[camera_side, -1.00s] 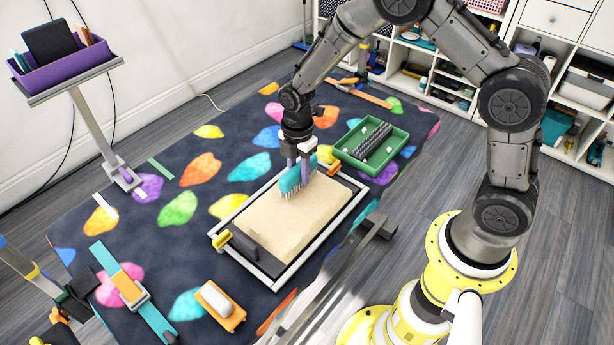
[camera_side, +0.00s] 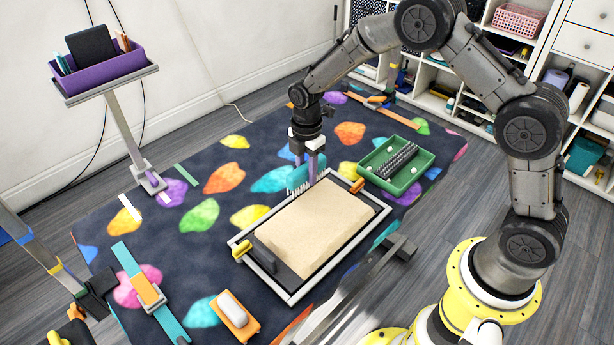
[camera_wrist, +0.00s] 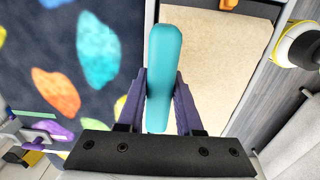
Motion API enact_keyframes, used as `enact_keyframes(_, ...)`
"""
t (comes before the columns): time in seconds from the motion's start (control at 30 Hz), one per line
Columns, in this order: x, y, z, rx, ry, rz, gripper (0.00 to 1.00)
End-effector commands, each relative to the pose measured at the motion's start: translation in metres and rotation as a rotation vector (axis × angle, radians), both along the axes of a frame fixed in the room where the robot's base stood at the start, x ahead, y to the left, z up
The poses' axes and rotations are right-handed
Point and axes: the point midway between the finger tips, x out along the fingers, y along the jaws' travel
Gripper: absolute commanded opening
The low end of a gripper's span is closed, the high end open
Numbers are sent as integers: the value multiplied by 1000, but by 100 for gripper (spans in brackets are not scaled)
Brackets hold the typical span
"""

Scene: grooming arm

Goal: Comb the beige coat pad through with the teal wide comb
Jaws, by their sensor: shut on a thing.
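The beige coat pad (camera_side: 316,228) lies flat in a pale-railed frame on the patterned mat. It also shows in the wrist view (camera_wrist: 213,60). My gripper (camera_side: 313,172) has its purple fingers shut on the teal wide comb (camera_side: 299,178), whose teeth point down. The comb is at the pad's far left edge, around the frame's long left rail. In the wrist view the teal handle (camera_wrist: 163,70) sits between my fingers (camera_wrist: 160,105), beside the pad's left edge. I cannot tell whether the teeth touch anything.
A green tray (camera_side: 425,182) with a dark brush roller stands right of the frame. Orange (camera_side: 357,186) and yellow (camera_side: 242,251) clips sit on the rails. An orange block (camera_side: 236,316) and a teal strap (camera_side: 165,312) lie at the front left. A purple bin (camera_side: 108,72) stands behind.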

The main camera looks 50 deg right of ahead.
Motion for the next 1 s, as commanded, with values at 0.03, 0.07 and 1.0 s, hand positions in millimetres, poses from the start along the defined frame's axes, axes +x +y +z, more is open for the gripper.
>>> enact_keyframes(0.03, 1, 0, 7, 0, -3, 0, 0)
enact_keyframes(0.07, 1, 0, 10, 0, -3, 0, 0)
enact_keyframes(1.0, 0, 0, 60, 0, -1, 0, 0)
